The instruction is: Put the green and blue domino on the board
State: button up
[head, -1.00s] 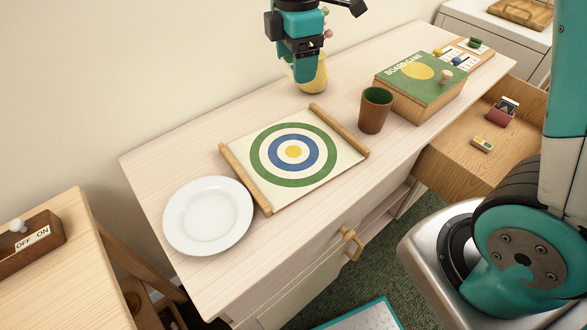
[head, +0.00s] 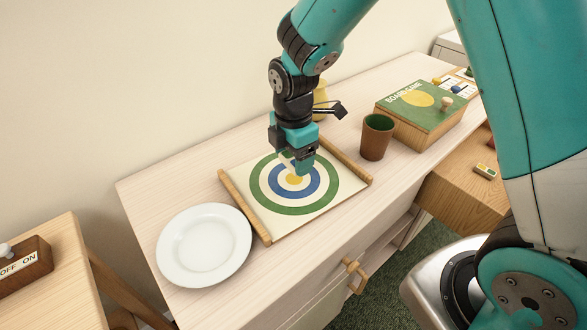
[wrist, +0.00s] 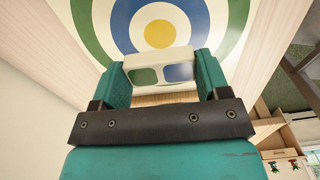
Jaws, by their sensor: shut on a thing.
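My gripper (head: 298,166) is shut on a white domino with one green and one blue patch. The domino (wrist: 160,73) shows between the fingers in the wrist view, patches facing the camera. In the head view the fingers mostly hide it. The gripper points down over the middle of a cream board (head: 240,188) with green, blue and yellow rings and wooden rods at two sides. The board also shows in the wrist view (wrist: 122,22), rings beyond the domino. I cannot tell whether the domino touches the board.
A white plate (head: 204,246) lies left of the board. A brown cup (head: 376,138) and a board-game box (head: 420,98) stand to its right. A yellow vase (head: 321,105) is behind my arm. A small domino (head: 485,171) lies in the open drawer.

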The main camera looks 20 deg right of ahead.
aim_at(294, 179)
jog(key=shift+f, duration=2.05)
jog(key=shift+f, duration=0.2)
jog(key=o, duration=0.9)
jog(key=shift+r, duration=0.2)
notch_tip(294, 179, up, 12)
jog(key=shift+s+f, duration=0.1)
jog(key=s+a+r+m+y, duration=0.1)
jog(key=s+r+m, duration=0.2)
jog(key=s, duration=0.4)
jog(key=s+a+r+m+y, duration=0.1)
jog(key=s+r+m, duration=0.2)
jog(key=s+m, duration=0.3)
jog(key=s+a+r+m+y, duration=0.1)
jog(key=s+r+m+y, duration=0.1)
jog(key=s, duration=0.6)
jog(key=shift+s+a+r+m, duration=0.15)
jog(key=shift+r+m, duration=0.1)
jog(key=shift+m, duration=0.4)
jog(key=shift+a+r+m, duration=0.1)
jog(key=shift+r+m, duration=0.1)
jog(key=shift+m, duration=0.45)
